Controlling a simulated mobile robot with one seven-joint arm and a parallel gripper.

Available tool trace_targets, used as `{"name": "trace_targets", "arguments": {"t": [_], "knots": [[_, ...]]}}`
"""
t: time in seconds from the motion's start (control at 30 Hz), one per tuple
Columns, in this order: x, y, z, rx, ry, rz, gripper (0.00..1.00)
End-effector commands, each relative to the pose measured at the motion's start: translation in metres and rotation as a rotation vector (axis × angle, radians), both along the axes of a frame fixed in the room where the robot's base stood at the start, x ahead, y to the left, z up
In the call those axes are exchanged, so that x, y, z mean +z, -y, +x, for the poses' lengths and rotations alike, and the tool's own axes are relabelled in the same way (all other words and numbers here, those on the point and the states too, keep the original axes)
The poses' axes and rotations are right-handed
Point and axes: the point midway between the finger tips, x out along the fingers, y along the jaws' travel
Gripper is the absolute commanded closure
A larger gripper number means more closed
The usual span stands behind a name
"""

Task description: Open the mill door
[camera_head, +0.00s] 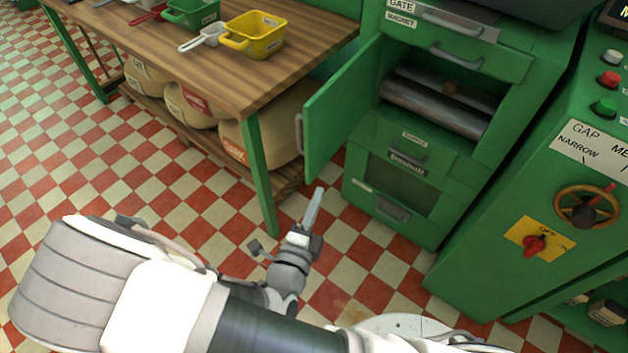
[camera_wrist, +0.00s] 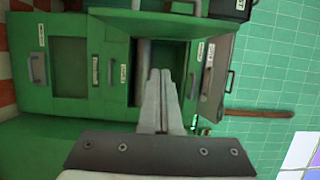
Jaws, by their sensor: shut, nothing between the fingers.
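The green mill door (camera_head: 338,105) stands wide open, swung out to the left of the mill's opening. Its grey handle (camera_head: 299,134) is on the outer edge. The metal rollers (camera_head: 432,108) inside the mill are exposed. In the wrist view the door (camera_wrist: 150,22) is at the top, seen sideways, beside the dark opening. My gripper (camera_head: 317,192) is shut and empty, below and in front of the door and apart from its handle. In the wrist view the closed fingers (camera_wrist: 160,74) overlap the opening in the picture.
A wooden table (camera_head: 150,60) with a yellow bin (camera_head: 254,36) stands left of the door, with sacks (camera_head: 262,138) underneath. A green control cabinet (camera_head: 510,215) with a handwheel (camera_head: 587,207) is at the right. Checkered floor (camera_head: 345,255) is clear in front of the mill.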

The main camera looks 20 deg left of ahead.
Motion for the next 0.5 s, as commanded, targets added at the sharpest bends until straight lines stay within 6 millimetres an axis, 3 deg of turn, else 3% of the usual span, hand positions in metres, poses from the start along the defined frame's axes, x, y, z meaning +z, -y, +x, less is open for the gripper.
{"name": "trace_targets", "arguments": {"t": [0.43, 0.5], "knots": [[-0.002, 0.006, 0.09, -0.005, 0.005, 0.004, 1.0], [-0.003, -0.007, 0.094, 0.002, 0.004, 0.009, 1.0]]}}
